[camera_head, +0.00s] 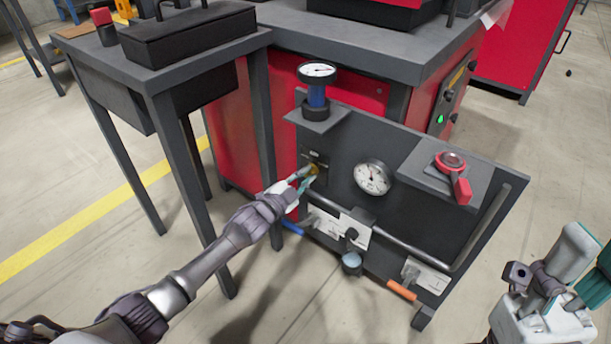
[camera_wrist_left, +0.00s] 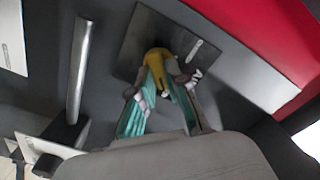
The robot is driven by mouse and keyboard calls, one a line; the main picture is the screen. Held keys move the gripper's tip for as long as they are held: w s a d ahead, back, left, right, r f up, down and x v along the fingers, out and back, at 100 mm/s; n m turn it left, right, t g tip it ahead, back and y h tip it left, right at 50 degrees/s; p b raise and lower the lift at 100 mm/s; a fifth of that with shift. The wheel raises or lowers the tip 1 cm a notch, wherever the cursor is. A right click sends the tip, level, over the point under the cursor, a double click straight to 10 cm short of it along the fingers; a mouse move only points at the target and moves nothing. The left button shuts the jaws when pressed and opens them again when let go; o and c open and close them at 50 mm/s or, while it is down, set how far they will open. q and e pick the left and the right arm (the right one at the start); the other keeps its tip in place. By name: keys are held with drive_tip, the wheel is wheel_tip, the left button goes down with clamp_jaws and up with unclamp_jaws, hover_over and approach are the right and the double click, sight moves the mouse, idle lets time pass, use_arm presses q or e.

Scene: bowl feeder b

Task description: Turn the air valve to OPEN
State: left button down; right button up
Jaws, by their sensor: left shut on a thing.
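A yellow valve handle (camera_head: 314,169) sits on a small dark plate (camera_head: 313,155) with pale markings at the left of the black panel. In the left wrist view the yellow handle (camera_wrist_left: 157,58) stands out from the dark plate (camera_wrist_left: 140,35), beside a white slanted mark. My left gripper (camera_head: 303,178) is shut on the yellow handle, its teal fingers (camera_wrist_left: 160,95) on either side of it. My right gripper (camera_head: 590,250) is at the lower right, open and away from the panel.
The panel (camera_head: 410,215) also bears a round gauge (camera_head: 372,177), a top gauge (camera_head: 317,71), a red lever (camera_head: 461,187), a grey pipe (camera_head: 395,237), a blue handle (camera_head: 291,227) and an orange handle (camera_head: 402,290). A dark table (camera_head: 205,62) stands left, close to my left arm.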

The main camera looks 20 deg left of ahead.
use_arm(q)
drive_tip(key=shift+f, duration=0.1)
drive_tip(key=c, duration=1.2)
unclamp_jaws()
drive_tip(key=shift+o, duration=0.2)
drive_tip(key=v, duration=1.2)
